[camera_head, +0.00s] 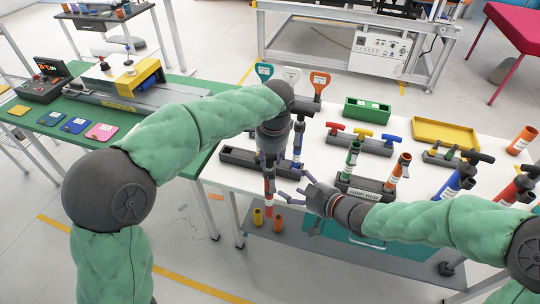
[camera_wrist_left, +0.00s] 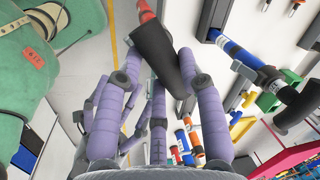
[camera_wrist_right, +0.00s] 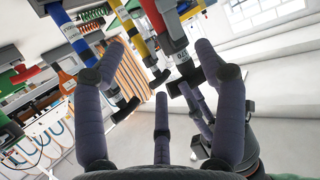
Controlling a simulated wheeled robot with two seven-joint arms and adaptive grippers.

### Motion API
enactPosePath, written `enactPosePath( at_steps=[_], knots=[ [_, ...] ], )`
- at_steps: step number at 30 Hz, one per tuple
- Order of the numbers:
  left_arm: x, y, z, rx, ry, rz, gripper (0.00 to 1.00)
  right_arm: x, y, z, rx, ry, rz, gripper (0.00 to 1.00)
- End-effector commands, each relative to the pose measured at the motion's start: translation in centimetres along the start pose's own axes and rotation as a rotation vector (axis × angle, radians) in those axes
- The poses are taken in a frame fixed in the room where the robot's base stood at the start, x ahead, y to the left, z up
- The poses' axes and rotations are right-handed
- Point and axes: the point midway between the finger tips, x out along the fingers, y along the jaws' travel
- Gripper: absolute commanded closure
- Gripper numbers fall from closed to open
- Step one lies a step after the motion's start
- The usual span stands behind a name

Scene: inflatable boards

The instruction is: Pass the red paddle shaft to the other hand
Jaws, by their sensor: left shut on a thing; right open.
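The red paddle shaft (camera_head: 269,187) hangs roughly upright at the front edge of the white table, below my left gripper (camera_head: 270,160). My left gripper is shut on it near its top. In the left wrist view the shaft's dark end (camera_wrist_left: 165,58) and a red part lie between the purple fingers. My right gripper (camera_head: 288,196) is open, its fingers spread just right of the shaft's lower part. In the right wrist view the red shaft (camera_wrist_right: 163,25) comes in from the top, with its dark end ahead of the open fingers. Whether the right fingers touch it cannot be told.
A dark rack (camera_head: 240,160) lies beside the left gripper on the white table (camera_head: 335,110). A blue shaft (camera_head: 298,140) stands close to the right of it. A green table (camera_head: 190,110) is at left.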

Motion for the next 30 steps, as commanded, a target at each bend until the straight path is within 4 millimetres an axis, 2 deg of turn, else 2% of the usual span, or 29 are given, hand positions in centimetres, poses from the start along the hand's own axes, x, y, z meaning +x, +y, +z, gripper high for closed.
enactPosePath(
  at_steps=[5, 8, 11, 20, 26, 30],
  knots=[
    [-0.1, 0.0, 0.0, 0.0, 0.001, -0.001, 1.0, -0.8, 0.0, 0.3, 0.008, -0.006, 0.001, 0.29],
    [-0.1, 0.0, 0.0, 0.0, 0.001, -0.001, 1.0, -0.4, 0.1, 1.4, 0.045, -0.03, 0.005, 0.29],
    [-0.1, 0.0, 0.0, 0.0, 0.001, -0.001, 1.0, 0.5, 0.4, 3.6, 0.116, -0.078, 0.019, 0.29],
    [-0.1, 0.0, 0.0, 0.0, 0.001, -0.001, 1.0, 3.1, -0.1, 14.3, 0.412, -0.314, 0.087, 0.29],
    [-0.1, 0.0, 0.0, 0.0, 0.001, -0.001, 1.0, 3.5, -2.1, 22.0, 0.6, -0.498, 0.133, 0.29],
    [-0.1, 0.0, 0.0, 0.0, 0.001, -0.001, 1.0, 3.0, -4.4, 27.3, 0.725, -0.638, 0.164, 0.29]
  ],
)
